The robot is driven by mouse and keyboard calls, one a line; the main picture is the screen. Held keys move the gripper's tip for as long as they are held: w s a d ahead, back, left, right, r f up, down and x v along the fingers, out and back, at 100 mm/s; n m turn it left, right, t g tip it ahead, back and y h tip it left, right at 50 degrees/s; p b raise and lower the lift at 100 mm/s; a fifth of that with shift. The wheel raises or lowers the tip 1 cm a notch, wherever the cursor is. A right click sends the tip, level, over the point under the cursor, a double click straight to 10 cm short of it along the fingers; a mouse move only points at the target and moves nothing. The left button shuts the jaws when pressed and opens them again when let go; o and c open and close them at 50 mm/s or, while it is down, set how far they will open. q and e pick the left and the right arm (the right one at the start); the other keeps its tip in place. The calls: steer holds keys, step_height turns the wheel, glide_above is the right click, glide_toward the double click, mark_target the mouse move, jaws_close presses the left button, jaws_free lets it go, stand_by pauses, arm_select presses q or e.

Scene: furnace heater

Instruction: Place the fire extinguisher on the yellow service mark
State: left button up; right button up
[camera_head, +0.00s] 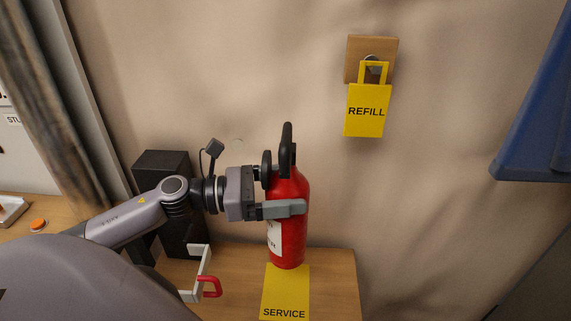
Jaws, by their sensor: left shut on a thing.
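The red fire extinguisher (290,228) stands upright, with a black handle on top and a white label low on its left side. My left gripper (284,194) is shut on its body from the left. The yellow service mark (286,290), lettered SERVICE, is at the front of the wooden bench top (337,280). The extinguisher's bottom appears at the back edge of the mark; I cannot tell whether it touches the surface or hangs just above it. My right gripper is not in view.
A yellow REFILL tag (367,110) hangs from a wooden wall block (385,46). A black box (162,168) and a white bracket with a red handle (210,287) are left of the extinguisher. A blue object (540,120) is at the right. The bench right of the mark is clear.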

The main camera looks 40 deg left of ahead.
mark_target(286, 228)
arm_select(q)
steer(key=shift+w+f+b, duration=0.1)
steer(key=shift+f+b, duration=0.25)
steer(key=shift+f, duration=4.45)
steer(key=shift+f, duration=0.15)
steer(key=o, duration=1.8)
steer(key=shift+f, duration=0.25)
